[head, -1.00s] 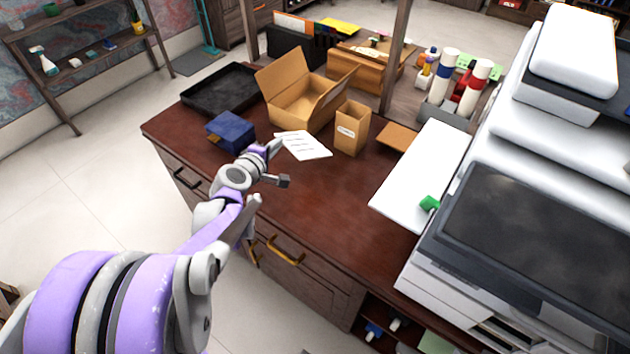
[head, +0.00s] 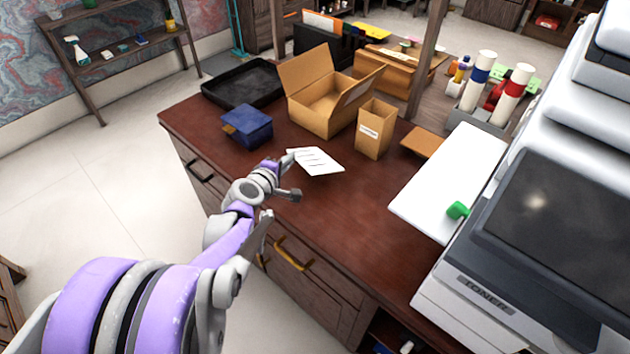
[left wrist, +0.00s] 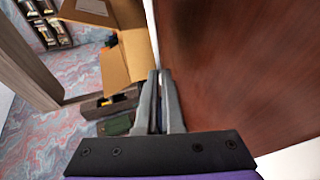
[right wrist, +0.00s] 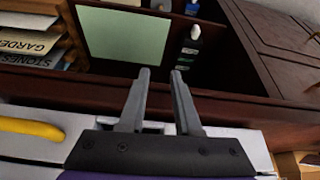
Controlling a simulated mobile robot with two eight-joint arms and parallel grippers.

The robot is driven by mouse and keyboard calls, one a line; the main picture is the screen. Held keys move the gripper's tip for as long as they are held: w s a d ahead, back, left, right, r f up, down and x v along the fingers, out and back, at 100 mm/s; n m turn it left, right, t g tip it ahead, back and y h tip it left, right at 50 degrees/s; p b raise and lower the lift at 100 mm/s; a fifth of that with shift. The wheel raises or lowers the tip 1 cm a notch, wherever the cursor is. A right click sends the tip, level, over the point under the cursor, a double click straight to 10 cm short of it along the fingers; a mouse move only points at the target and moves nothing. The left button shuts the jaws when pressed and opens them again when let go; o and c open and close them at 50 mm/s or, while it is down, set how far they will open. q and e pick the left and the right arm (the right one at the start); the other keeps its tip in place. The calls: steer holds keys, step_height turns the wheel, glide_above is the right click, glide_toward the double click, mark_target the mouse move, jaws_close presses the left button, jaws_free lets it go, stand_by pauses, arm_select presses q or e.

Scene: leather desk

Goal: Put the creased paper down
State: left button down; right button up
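The creased paper (head: 316,161) is a white sheet with faint lines, seen in the head view over the left part of the dark red-brown desk (head: 330,215). My left gripper (head: 289,159) is at the paper's left edge. In the left wrist view the fingers (left wrist: 159,74) are nearly together on the paper, which shows as a thin white strip (left wrist: 151,25) edge-on. I cannot tell whether the paper touches the desk. My right gripper (right wrist: 161,72) is outside the head view; its wrist view shows the fingers apart with nothing between them.
A blue box (head: 247,126), black tray (head: 243,84), open cardboard box (head: 322,105) and paper bag (head: 375,130) stand around the paper. A white board (head: 450,180) with a green object (head: 458,210) and a large printer (head: 540,240) are at right. The desk's middle front is clear.

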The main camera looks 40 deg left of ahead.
arm_select(q)
step_height(320, 180, down, 2)
steer(key=shift+b, duration=0.4)
steer(key=c, duration=1.2)
jaws_free()
steer(key=p+v, duration=0.3)
steer(key=v, duration=0.4)
steer(key=shift+r+p, duration=0.15)
steer(key=shift+p, duration=0.15)
steer(key=shift+s+d, duration=0.15)
steer(key=shift+s, duration=0.3)
steer(key=shift+r, duration=0.2)
